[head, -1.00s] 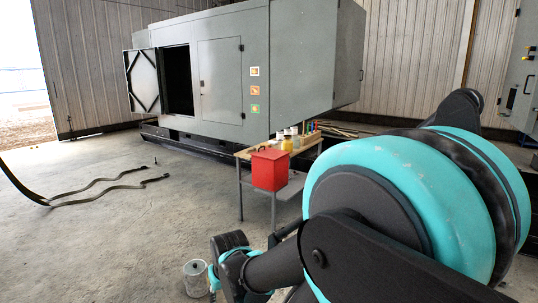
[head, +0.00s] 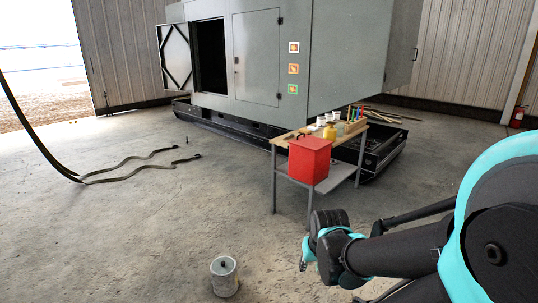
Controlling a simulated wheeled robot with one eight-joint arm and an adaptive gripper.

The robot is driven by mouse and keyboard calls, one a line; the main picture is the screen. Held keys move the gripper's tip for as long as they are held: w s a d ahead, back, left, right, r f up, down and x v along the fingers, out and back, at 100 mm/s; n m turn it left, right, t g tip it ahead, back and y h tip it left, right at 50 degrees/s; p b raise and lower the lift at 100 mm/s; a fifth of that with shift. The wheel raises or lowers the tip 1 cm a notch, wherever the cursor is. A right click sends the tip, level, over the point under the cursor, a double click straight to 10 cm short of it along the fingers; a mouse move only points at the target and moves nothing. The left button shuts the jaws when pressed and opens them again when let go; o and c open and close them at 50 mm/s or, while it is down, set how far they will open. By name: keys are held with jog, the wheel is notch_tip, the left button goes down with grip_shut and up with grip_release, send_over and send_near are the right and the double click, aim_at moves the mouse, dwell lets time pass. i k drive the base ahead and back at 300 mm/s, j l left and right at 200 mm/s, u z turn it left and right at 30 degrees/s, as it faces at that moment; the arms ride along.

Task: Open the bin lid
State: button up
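My gripper (head: 304,264) is only partly in view at the wrist's left side. It is small and dark, apart from the bin and lower in the picture. I cannot tell whether its fingers are open.
The table (head: 286,142) also bears bottles, a yellow container (head: 330,131) and a rack of coloured tools. A grey metal can (head: 224,276) stands on the floor in front. A large grey enclosure (head: 255,60) with an open door is behind.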

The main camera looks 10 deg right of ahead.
aim_at(308, 141)
jog(key=i+l+z, duration=0.25)
jog(key=i+z, duration=0.15)
jog(key=i, duration=0.15)
jog(key=i+z, duration=0.4)
jog(key=i, duration=0.2)
jog(key=i+j+z, duration=0.1)
jog(key=i+z, duration=0.25)
jog(key=i, duration=0.25)
